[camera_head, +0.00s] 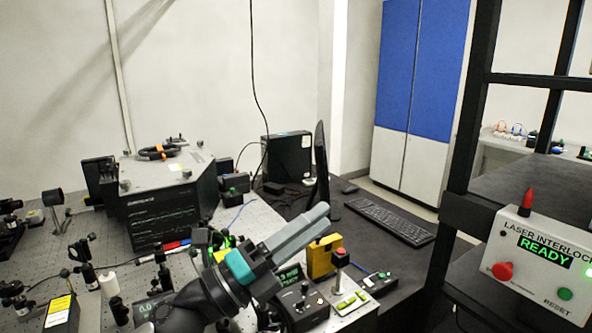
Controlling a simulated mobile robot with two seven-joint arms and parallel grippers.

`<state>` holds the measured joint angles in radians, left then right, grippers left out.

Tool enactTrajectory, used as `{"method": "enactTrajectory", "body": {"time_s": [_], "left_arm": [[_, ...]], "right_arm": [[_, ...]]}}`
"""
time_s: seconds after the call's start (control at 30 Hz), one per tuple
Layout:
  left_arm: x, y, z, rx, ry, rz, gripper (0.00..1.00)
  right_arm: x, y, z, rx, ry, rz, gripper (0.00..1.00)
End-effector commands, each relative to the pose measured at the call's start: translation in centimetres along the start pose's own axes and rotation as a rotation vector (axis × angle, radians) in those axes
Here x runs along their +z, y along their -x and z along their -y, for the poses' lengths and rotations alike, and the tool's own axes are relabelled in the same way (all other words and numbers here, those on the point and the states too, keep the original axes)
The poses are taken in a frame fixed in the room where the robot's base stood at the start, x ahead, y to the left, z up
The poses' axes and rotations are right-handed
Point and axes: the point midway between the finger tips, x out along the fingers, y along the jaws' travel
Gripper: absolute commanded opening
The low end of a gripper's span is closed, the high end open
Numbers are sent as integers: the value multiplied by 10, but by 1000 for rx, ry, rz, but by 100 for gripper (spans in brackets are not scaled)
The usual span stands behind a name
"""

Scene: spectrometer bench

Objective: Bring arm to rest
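My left gripper (308,232) is at the lower middle of the head view, with a teal band (238,267) behind its grey fingers. The fingers point up and to the right and lie side by side with no clear gap between them. Nothing shows held in them. They are in front of the optics bench (258,222) and the dark desk area, near a yellow block (322,257). The gripper hides part of the bench behind it. My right gripper is not in view.
A spectrometer box (165,200) stands at the left among several small optics. Control boxes (303,307) and a red-topped button (340,258) are close to the gripper. A monitor (321,165) and keyboard (390,220) are behind. A laser interlock panel (540,262) is at right.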

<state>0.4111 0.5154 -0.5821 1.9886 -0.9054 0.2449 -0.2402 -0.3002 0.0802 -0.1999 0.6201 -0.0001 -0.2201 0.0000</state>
Motion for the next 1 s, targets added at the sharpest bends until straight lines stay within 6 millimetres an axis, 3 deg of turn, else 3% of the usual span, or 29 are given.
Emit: {"method": "enactTrajectory", "body": {"time_s": [0.23,0.33,0.43,0.57,0.7,0.8,1.0], "left_arm": [[51,58,-37,54,473,539,39],[58,97,-67,114,660,752,39],[52,142,-98,193,844,961,39],[23,206,-137,326,1074,1224,39],[-30,272,-164,496,1297,1482,39],[-70,309,-170,614,1418,1628,39],[-141,362,-163,830,1595,1844,39]], "right_arm": [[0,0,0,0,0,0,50],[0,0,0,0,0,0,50],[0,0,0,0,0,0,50],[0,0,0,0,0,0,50],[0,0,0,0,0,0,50],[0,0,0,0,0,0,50],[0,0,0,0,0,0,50]]}}
